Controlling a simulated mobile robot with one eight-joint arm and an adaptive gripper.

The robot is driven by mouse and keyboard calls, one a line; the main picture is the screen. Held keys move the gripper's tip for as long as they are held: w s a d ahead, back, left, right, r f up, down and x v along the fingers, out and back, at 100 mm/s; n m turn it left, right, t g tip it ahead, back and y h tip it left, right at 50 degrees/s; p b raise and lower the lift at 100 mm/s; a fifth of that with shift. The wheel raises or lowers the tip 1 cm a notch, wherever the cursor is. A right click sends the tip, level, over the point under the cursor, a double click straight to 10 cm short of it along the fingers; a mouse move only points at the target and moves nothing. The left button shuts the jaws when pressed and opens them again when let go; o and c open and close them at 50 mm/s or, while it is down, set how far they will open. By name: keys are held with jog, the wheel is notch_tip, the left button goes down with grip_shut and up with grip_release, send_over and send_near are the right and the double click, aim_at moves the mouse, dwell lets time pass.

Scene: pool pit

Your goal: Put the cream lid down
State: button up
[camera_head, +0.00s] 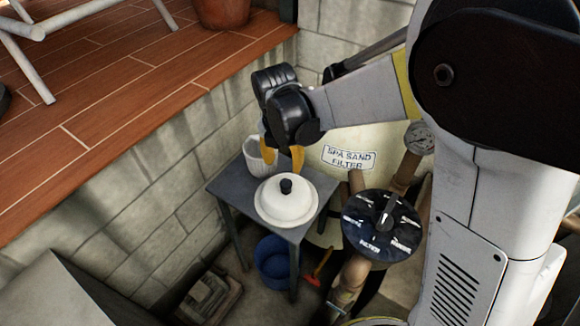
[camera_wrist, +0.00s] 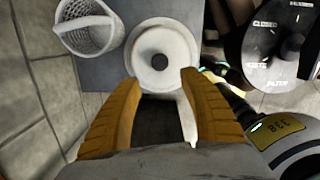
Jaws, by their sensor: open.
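The cream lid (camera_head: 285,204) with a black knob lies on the small grey table (camera_head: 233,195) in the head view. In the wrist view the lid (camera_wrist: 163,40) shows from above, with its knob near the middle. My gripper (camera_head: 283,158) has yellow fingers and is open and empty. It hangs above the table, just behind and above the lid in the head picture. In the wrist view the gripper (camera_wrist: 160,80) has its fingertips spread wide, below the lid in the picture and apart from its knob.
A white basket (camera_head: 260,155) stands beside the lid on the table. The sand filter's valve (camera_head: 383,225) and pipes stand close on the right. A blue bucket (camera_head: 273,262) sits under the table. A block wall (camera_head: 165,190) rises at the left.

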jog(key=s+d+r+m+t, duration=0.2)
jog(key=s+d+r+m, duration=0.65)
jog(key=m, duration=0.45)
jog(key=s+d+r+m+t, duration=0.3)
jog(key=s+d+m, duration=0.4)
jog(key=m, duration=1)
jog(key=shift+s+d+r+m+t+y, duration=0.3)
jog(key=shift+s+r+t, duration=0.1)
jog(key=shift+s+t, duration=0.15)
